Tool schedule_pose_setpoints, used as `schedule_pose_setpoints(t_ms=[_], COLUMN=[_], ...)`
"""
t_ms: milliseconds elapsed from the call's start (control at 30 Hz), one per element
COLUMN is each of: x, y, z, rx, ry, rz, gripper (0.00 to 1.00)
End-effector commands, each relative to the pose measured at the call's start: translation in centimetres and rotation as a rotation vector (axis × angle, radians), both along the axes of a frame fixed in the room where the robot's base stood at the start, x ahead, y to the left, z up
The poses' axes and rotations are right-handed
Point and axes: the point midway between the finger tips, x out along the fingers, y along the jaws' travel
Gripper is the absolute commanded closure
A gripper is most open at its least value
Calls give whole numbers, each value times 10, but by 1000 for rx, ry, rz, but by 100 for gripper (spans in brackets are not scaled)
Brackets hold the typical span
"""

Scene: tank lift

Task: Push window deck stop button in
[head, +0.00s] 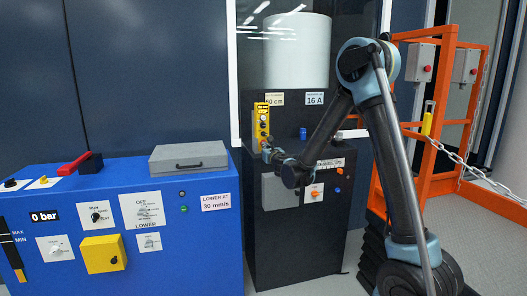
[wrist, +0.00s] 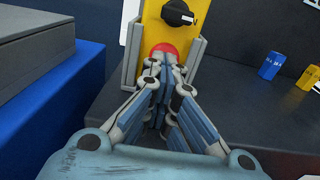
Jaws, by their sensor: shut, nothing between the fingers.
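A yellow control box (head: 262,115) stands upright in a grey holder on the black cabinet (head: 300,235); it also shows in the wrist view (wrist: 188,38). It carries a black rotary knob (wrist: 178,13) and, below that, a round red button (wrist: 164,48). My gripper (wrist: 167,63) is shut and empty, its fingertips right at the red button and covering its lower part. I cannot tell whether they touch it or how far in it sits. In the head view my gripper (head: 267,147) is at the box's lower end, and the button is hidden there.
A blue panel (head: 120,230) with switches and a grey case (head: 189,158) stands to the left. Small blue (wrist: 271,66) and yellow (wrist: 306,79) blocks stand on the cabinet top, right of the box. An orange frame (head: 445,100) with a chain is at right.

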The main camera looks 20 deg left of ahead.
Motion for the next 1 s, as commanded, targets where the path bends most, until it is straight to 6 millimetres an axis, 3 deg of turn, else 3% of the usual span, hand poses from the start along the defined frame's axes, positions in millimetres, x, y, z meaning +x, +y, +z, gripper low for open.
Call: schedule_pose_setpoints(t_ms=[467,700,1000], x=[2,-20,-74], y=[-3,-28,-58], z=[1,1,1], rx=[0,0,1], ry=[0,0,-1], rz=[-6,-8,-3], gripper=[100,100,100])
